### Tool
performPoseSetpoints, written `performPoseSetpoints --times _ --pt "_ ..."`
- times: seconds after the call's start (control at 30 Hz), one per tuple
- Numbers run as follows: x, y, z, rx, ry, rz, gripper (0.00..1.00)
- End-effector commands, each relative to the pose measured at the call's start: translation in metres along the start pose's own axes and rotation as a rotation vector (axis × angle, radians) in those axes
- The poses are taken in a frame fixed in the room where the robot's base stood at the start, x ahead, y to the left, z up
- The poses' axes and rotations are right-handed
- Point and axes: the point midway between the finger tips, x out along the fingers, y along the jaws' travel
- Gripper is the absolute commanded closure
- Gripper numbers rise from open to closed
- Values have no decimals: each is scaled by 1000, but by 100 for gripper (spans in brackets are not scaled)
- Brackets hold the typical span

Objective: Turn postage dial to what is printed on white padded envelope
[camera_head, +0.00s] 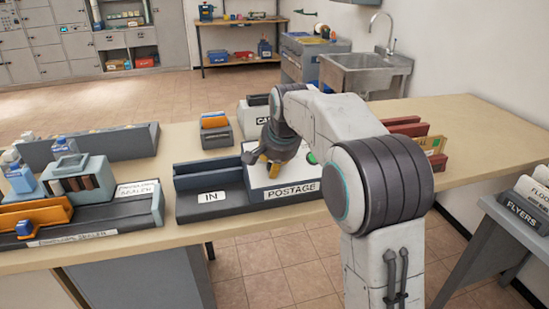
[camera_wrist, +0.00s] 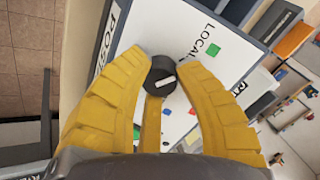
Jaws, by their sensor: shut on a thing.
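The postage dial (camera_wrist: 160,77) is a dark round knob with a white pointer line, on the white face of the postage box (camera_head: 258,177). My gripper (camera_head: 262,163) reaches down to that face. In the wrist view the yellow fingers of my gripper (camera_wrist: 162,74) are closed around the dial. The pointer line lies slantwise; I cannot tell which mark it points to. I cannot make out a white padded envelope.
The IN tray (camera_head: 212,196) adjoins the postage box on the left. An orange-and-grey holder (camera_head: 215,130) stands behind it, and red dividers (camera_head: 408,128) stand to the right. A parcel sealer (camera_head: 135,205) is at the left. The right end of the counter (camera_head: 480,125) is clear.

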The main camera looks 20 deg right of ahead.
Motion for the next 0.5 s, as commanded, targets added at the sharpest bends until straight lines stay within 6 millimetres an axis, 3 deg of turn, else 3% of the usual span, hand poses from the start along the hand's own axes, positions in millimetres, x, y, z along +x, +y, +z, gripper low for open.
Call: performPoseSetpoints --times 0.27,0.3,0.5 --pt "1 0 1 3 -1 -1 100" --pt "1 0 1 3 -1 -1 67" --pt "1 0 1 3 0 -1 49"
